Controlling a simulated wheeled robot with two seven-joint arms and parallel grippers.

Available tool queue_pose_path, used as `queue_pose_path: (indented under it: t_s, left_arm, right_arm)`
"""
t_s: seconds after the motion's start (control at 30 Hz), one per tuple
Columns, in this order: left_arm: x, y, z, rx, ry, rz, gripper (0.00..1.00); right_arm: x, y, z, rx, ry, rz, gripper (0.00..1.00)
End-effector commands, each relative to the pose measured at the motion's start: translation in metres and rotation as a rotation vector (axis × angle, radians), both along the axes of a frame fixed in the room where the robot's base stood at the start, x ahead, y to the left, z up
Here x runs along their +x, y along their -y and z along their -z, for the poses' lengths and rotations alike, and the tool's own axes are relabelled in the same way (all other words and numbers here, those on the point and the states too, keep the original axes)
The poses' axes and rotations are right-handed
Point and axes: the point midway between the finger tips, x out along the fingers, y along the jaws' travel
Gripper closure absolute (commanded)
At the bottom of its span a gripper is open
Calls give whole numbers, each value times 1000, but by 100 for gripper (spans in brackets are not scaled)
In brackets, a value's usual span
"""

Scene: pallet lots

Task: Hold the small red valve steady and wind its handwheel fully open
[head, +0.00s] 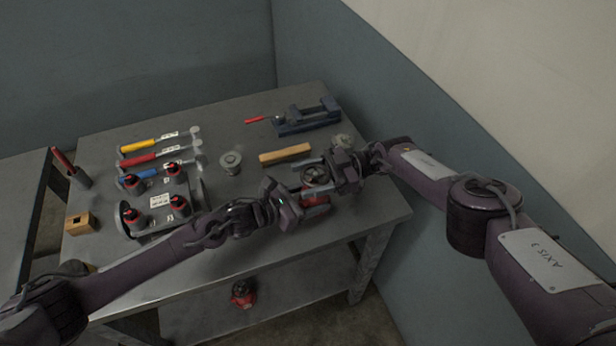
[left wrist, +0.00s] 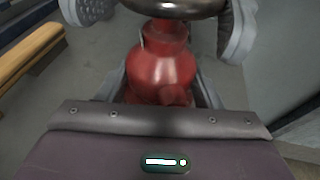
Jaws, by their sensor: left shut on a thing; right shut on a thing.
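The small red valve (head: 316,199) is on the front right of the workbench, partly hidden by both grippers. Its red body (left wrist: 163,62) fills the middle of the left wrist view. Its dark round handwheel (head: 317,175) is on top, and its lower edge shows in the left wrist view (left wrist: 175,8). My left gripper (head: 303,197) comes in from the left and is shut on the valve body, with a finger on each side. My right gripper (head: 322,174) comes in from the right and is shut on the handwheel, its fingers on either side of the rim.
A wooden bar (head: 285,155) and a round metal part (head: 231,162) lie behind the valve. A blue vise (head: 307,118) is at the back right. Hammers (head: 160,141) and a rack with red-topped parts (head: 152,200) stand left. A red object (head: 243,293) sits on the lower shelf.

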Motion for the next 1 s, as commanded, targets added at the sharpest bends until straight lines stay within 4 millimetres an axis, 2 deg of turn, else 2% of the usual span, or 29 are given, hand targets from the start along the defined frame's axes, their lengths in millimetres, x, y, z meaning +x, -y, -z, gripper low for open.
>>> queue_pose_path:
  t_s: [0.03,0.3,0.33,0.47,0.8,1.0]
  left_arm:
    - [-4,5,0,-7,-2,12,53]
    - [-4,5,0,-6,-3,11,53]
    - [-4,5,0,-6,-3,11,53]
    - [-3,4,0,-4,-3,9,53]
    - [-1,1,0,-1,-2,1,53]
    - [0,-1,0,1,-2,-1,53]
  right_arm:
    - [0,0,1,-5,1,2,61]
    - [0,0,1,-4,0,3,61]
    - [0,0,1,-4,0,2,34]
    - [0,0,1,-2,1,2,17]
    - [1,0,-2,0,0,1,16]
    - [1,1,-17,2,0,3,16]
